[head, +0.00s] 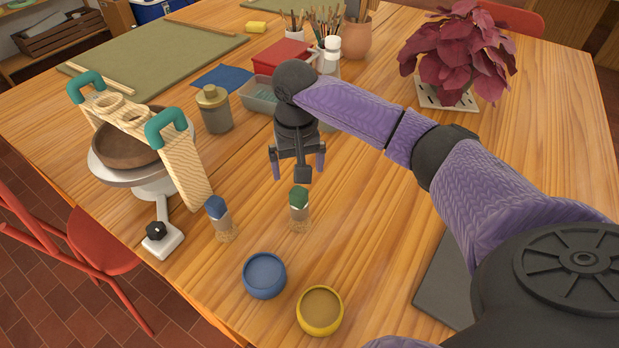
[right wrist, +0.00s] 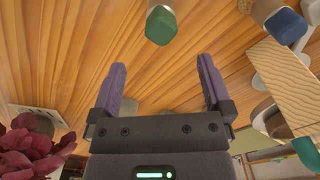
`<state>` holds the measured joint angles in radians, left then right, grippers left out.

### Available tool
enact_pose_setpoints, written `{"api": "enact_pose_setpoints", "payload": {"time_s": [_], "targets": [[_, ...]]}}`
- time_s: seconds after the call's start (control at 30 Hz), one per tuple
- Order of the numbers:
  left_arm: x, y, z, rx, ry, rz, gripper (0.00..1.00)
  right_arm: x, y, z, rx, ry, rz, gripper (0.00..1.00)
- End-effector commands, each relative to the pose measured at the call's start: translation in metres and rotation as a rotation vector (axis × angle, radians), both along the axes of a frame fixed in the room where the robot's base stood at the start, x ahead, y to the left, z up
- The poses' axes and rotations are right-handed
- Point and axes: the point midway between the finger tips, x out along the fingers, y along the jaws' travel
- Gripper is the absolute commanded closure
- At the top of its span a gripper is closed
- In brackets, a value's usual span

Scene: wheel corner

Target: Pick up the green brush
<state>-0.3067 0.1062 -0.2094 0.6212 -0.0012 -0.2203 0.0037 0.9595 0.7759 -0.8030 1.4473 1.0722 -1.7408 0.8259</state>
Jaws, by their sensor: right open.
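The green brush (head: 299,207) stands upright on the wooden table, with a green cap on top and pale bristles at the bottom. It also shows in the right wrist view (right wrist: 160,26) at the top, ahead of the fingers. My right gripper (head: 299,172) is open and empty, pointing down above and slightly behind the brush, apart from it. Its two purple fingers show spread in the right wrist view (right wrist: 162,88). My left gripper is in neither view.
A blue-capped brush (head: 218,216) stands to the left of the green one. A blue bowl (head: 264,275) and a yellow bowl (head: 320,311) sit in front. The potter's wheel (head: 112,172), a lidded jar (head: 214,110) and a grey tray (head: 258,98) stand further back. A red-leaved plant (head: 459,58) stands at the back right.

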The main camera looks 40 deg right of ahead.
Motion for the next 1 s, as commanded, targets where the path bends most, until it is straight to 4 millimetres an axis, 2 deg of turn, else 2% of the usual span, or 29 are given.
{"api": "enact_pose_setpoints", "payload": {"time_s": [0.1,0.27,0.43,0.5,0.67,0.77,1.0], "targets": [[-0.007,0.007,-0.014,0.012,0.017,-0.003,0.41,-0.001,0.000,-0.028,0.000,0.004,0.001,0.00],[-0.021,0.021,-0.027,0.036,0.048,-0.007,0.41,0.000,-0.001,-0.055,-0.001,0.004,0.001,0.00],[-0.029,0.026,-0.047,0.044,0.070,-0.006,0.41,0.000,-0.002,-0.090,-0.001,0.005,0.003,0.00],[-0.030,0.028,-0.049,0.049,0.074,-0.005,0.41,0.000,-0.002,-0.096,-0.001,0.003,0.003,0.00],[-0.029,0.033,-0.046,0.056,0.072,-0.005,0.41,0.000,-0.002,-0.093,-0.001,0.000,0.003,0.00],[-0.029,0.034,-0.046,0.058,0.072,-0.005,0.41,0.000,-0.002,-0.092,-0.001,-0.001,0.003,0.17],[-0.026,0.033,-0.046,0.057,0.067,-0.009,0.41,0.000,-0.002,-0.092,-0.001,0.000,0.003,0.68]]}}
